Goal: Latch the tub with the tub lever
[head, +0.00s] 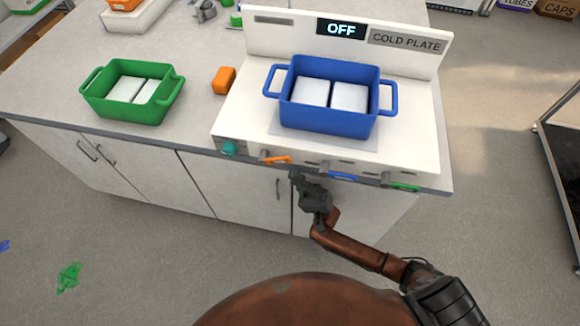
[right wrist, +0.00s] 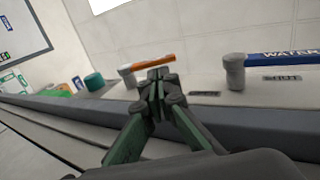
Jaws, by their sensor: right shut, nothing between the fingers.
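The blue tub (head: 330,118) sits on the cold plate with two white blocks inside. Three levers stick out of the cold plate's front: an orange lever (head: 277,160), a blue lever (head: 342,176) and a green lever (head: 404,187). All lie roughly sideways. In the right wrist view, the blue lever (right wrist: 285,58) bears letters like "WATE". I cannot tell which is the tub lever. My right gripper (head: 296,176) is shut and empty, just below and right of the orange lever. In the right wrist view its fingertips (right wrist: 160,76) overlap the orange lever (right wrist: 155,61); contact is unclear. My left gripper is not in view.
The cold plate (head: 425,120) has a display reading "OFF". A teal knob (head: 229,148) is at its front left. A green tub (head: 128,112) with white blocks and an orange block (head: 224,80) stand on the counter. The counter's front edge runs below the levers.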

